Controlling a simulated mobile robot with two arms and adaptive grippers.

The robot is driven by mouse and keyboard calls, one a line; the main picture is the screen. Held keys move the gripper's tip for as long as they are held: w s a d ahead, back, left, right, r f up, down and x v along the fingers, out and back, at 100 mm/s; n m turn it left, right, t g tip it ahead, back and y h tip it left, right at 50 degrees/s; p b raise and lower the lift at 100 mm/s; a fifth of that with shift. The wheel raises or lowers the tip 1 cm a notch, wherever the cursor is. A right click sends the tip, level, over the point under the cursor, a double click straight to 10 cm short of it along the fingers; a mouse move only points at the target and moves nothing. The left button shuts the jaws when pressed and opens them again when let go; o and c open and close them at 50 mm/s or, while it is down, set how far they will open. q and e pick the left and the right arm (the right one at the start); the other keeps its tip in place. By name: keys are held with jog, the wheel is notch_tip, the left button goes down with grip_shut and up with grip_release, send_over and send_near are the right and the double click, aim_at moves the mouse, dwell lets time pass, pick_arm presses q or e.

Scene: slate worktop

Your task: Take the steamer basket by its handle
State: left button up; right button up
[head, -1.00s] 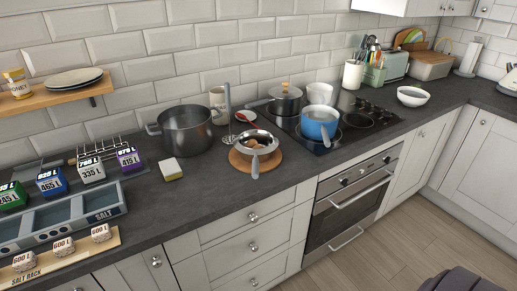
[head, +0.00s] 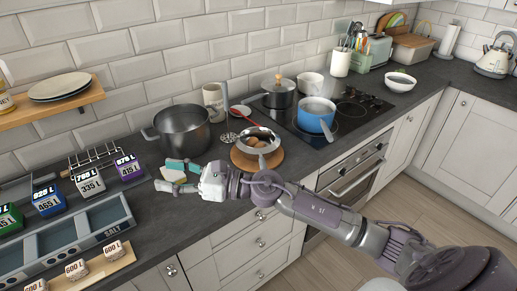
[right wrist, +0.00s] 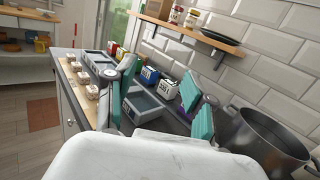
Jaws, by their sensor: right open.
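The steamer basket (head: 257,137) is a shiny steel bowl holding brown eggs, on a round wooden board (head: 240,159) on the worktop. Its handle (head: 262,161) points toward the front edge. My right gripper (head: 166,177) is in the head view, left of the basket and apart from it, with its fingers pointing left. It is open, with teal pads, and nothing is gripped. The right wrist view shows the open fingers (right wrist: 160,85) but not the basket. My left gripper is not in view.
A large grey pot (head: 181,130) stands behind my right gripper. The hob at right holds a blue pot (head: 315,116) and a lidded pot (head: 279,94). Labelled blocks and a grey tray (head: 70,250) lie at left.

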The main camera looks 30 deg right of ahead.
jog(key=f+n+g+h, duration=0.1)
jog(key=n+g, duration=0.3)
jog(key=n, duration=0.4)
jog(key=n+g+h+p, duration=0.1)
jog(key=n+g+h, duration=0.2)
jog(key=n+h, duration=0.95)
send_near(263, 160)
jog(key=f, duration=0.1)
jog(key=w+a+f+m+h+p, duration=0.1)
jog(key=f, duration=0.1)
jog(key=w+f+h+p, duration=0.1)
jog(key=f, duration=0.1)
jog(key=shift+w+a+m, duration=0.15)
jog(key=shift+w+m, duration=0.05)
jog(key=shift+m, duration=0.05)
jog(key=shift+f, duration=0.15)
jog(key=p+x, duration=0.3)
jog(key=x, duration=0.2)
jog(key=shift+a, duration=0.1)
jog(key=shift+w+f, duration=0.15)
jog(key=shift+f, duration=0.1)
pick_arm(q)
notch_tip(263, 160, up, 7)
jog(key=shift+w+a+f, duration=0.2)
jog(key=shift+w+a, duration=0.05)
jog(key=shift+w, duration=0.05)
pick_arm(e)
jog(key=shift+r, duration=0.1)
grip_shut()
